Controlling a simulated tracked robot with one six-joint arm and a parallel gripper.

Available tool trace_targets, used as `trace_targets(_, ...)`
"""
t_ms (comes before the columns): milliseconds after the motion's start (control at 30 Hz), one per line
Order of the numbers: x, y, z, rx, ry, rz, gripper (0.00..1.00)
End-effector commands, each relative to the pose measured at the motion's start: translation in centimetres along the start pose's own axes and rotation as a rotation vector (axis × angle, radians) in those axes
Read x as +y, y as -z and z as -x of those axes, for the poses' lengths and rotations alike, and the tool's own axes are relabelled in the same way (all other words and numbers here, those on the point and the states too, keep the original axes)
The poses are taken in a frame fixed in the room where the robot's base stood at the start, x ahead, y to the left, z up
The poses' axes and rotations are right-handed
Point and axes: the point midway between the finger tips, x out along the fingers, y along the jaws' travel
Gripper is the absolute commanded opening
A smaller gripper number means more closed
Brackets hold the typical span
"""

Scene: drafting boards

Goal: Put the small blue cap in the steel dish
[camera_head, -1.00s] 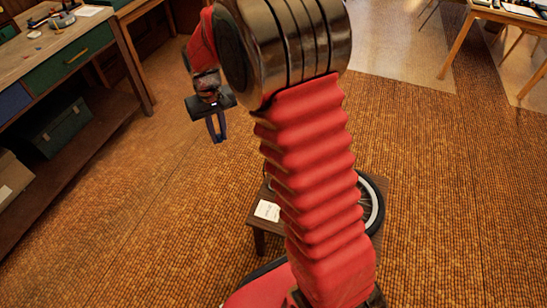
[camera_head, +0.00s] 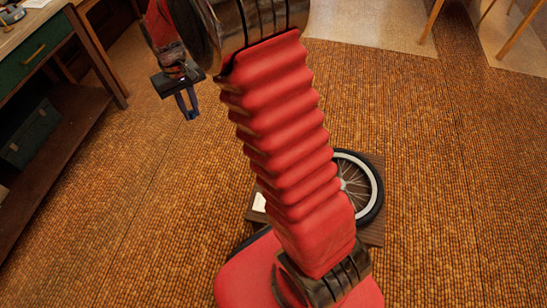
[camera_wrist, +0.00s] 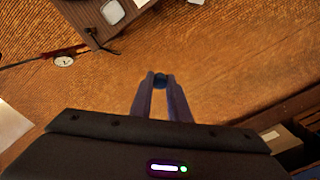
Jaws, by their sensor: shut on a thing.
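My gripper (camera_head: 187,103) hangs at the upper left of the head view, pointing down over the brown floor. In the wrist view its two fingers (camera_wrist: 160,80) are shut on the small blue cap (camera_wrist: 160,79), a dark blue round piece held at the fingertips. The fingers cover part of the cap. In the head view the cap is too small to make out. I cannot pick out the steel dish in either view.
A wooden bench (camera_head: 40,52) with a green drawer stands at the left, with a dark box (camera_head: 30,132) on its lower shelf. A low stand (camera_head: 372,228) with a spoked wheel (camera_head: 358,188) is beside my arm. The floor between is clear.

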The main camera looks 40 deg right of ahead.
Motion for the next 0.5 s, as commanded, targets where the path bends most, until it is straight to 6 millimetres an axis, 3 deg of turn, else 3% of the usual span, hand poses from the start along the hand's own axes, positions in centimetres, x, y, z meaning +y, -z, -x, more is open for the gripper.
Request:
trace_targets(167,0.4,0.1,-0.5,-0.001,0.0,-0.012,0.0)
trace_targets(267,1.4,0.1,-1.8,-0.004,0.0,-0.041,0.0)
trace_targets(500,6.2,0.1,-8.5,-0.008,0.0,-0.196,0.0)
